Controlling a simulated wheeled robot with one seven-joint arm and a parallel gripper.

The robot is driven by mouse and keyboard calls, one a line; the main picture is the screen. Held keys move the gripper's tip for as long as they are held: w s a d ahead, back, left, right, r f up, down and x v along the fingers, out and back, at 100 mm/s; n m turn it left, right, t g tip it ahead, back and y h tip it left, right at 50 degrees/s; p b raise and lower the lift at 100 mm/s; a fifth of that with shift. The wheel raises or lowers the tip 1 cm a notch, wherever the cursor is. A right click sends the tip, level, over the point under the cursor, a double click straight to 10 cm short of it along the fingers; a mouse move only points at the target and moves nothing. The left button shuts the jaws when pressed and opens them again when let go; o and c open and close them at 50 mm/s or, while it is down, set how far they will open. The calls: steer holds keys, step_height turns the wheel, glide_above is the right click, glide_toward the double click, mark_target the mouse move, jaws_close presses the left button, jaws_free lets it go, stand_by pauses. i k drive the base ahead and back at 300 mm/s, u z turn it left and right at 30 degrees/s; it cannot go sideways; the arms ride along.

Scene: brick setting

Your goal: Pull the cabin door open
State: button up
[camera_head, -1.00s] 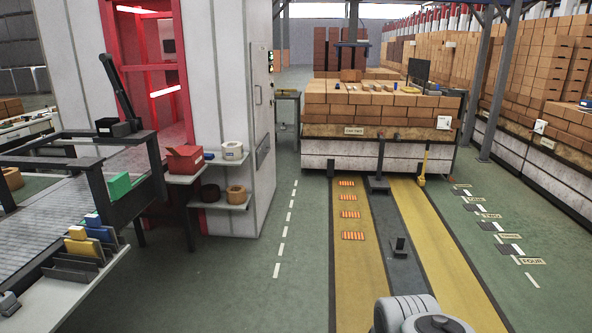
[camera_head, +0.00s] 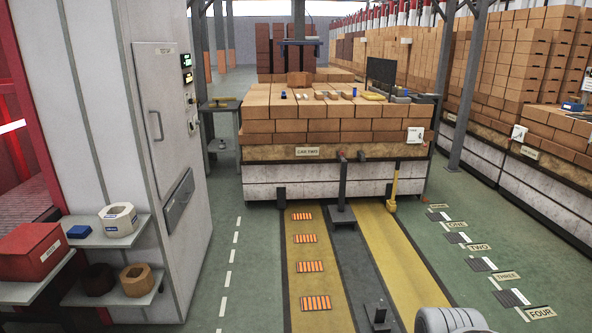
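The white cabin (camera_head: 95,120) stands at the left. The face turned toward the aisle holds a pale grey door panel (camera_head: 166,90), which looks shut. An upright bar handle (camera_head: 157,126) is on the panel, with a small label above it and a dark grey box (camera_head: 178,201) below. Lit displays (camera_head: 186,68) are beside the panel. Only a rounded white-grey part of my arm shows at the bottom right, well away from the door; my gripper is not in view.
Shelves at the cabin's front left hold a red box (camera_head: 30,251), a white ring (camera_head: 118,219) and brown rings. A brick-loaded car (camera_head: 330,182) stands across the yellow track ahead. Green floor (camera_head: 245,250) is clear between cabin and track.

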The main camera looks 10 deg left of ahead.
mark_target(157, 68)
steer(key=u, duration=0.3)
steer(key=i, duration=1.8)
steer(key=u, duration=1.6)
steer(key=i, duration=1.3)
steer(key=u, duration=0.8)
